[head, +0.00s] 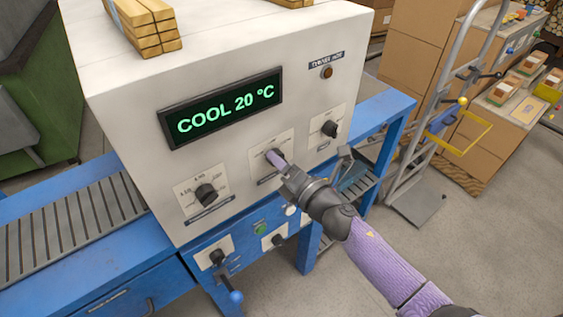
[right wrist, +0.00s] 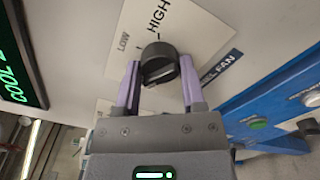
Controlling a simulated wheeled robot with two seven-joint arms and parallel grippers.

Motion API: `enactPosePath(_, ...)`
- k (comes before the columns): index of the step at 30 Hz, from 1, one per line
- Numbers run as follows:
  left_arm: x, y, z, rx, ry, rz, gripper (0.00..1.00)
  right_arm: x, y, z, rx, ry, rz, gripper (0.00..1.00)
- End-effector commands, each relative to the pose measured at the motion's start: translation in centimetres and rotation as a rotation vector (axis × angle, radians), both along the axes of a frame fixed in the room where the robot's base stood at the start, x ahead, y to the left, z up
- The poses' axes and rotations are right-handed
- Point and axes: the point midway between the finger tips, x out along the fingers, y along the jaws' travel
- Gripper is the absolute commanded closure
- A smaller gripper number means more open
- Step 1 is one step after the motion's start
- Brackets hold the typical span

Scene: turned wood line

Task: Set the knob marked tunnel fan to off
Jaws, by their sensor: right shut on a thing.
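The tunnel fan knob (right wrist: 158,54) is a black round knob on a white plate, with "LOW", "HIGH" and part of "TUNNEL FAN" readable in the right wrist view. I cannot tell where it points, and no "off" mark shows. My right gripper (right wrist: 159,76) has its lilac fingers on either side of the knob, shut on it. In the head view my right gripper (head: 278,162) is at the middle plate of the white panel and hides most of that knob. My left gripper is not in view.
Other black knobs sit left (head: 206,193) and right (head: 330,129) of the middle one. A display (head: 222,108) reads "COOL 20 °C". Below are a green button (head: 260,229) and a blue-handled lever (head: 236,297). A hand truck (head: 440,110) and boxes stand to the right.

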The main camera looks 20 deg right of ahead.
Motion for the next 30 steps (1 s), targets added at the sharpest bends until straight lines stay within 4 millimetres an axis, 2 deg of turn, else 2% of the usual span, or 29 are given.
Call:
enactPosePath(11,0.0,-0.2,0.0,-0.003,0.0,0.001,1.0,-0.1,0.0,-0.2,-0.008,0.002,0.001,1.0)
enactPosePath(12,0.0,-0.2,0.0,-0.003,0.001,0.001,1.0,-0.1,0.0,-0.2,-0.008,0.002,0.001,0.46)
enactPosePath(17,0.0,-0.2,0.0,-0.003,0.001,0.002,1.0,0.0,0.0,-0.1,-0.007,0.001,0.0,0.13)
enactPosePath(26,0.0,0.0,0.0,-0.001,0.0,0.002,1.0,-0.2,-0.1,-0.1,-0.005,0.0,0.0,0.13)
enactPosePath(30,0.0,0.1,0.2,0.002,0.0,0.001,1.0,-2.2,-0.8,-0.1,-0.004,0.002,0.0,0.13)
